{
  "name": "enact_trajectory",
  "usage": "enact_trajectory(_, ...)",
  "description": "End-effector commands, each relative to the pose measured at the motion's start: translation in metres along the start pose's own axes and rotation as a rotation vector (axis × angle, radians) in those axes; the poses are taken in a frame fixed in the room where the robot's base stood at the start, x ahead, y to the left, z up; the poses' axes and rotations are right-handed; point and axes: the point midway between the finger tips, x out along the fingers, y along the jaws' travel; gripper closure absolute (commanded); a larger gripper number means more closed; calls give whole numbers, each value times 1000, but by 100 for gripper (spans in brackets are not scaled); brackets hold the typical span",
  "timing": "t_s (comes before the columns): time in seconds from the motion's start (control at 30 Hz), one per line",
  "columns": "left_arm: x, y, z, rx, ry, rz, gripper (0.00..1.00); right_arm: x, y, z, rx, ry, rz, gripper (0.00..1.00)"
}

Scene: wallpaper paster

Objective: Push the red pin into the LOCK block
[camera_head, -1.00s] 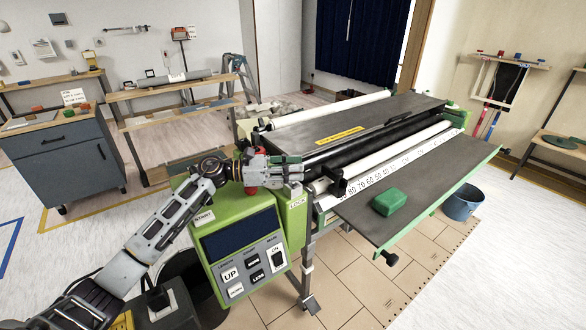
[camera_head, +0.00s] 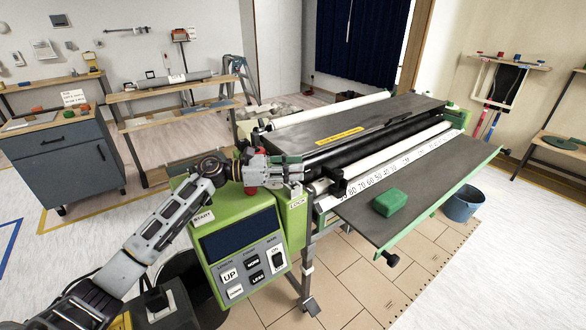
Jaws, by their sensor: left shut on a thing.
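The green LOCK block (camera_head: 293,213) stands at the left end of the pasting machine, beside the control panel, with its label on the upper part. My left gripper (camera_head: 298,170) reaches in from the left and lies level just above the block. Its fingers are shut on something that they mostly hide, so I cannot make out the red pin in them. A small red part (camera_head: 250,190) shows under the gripper's body, at the panel's top edge; I cannot tell whether it is the pin. My right gripper is not in view.
The green control panel (camera_head: 238,255) with its buttons is just below my left arm. A black knob (camera_head: 338,182) sticks out right of the gripper. A green sponge-like block (camera_head: 390,202) lies on the machine's front shelf, and a blue bucket (camera_head: 463,203) stands on the floor.

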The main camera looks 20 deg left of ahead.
Motion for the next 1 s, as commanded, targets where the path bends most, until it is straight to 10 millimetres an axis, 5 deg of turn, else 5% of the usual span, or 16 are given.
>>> enact_trajectory(1.0,-1,1,-21,-10,4,2,93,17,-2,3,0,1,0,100)
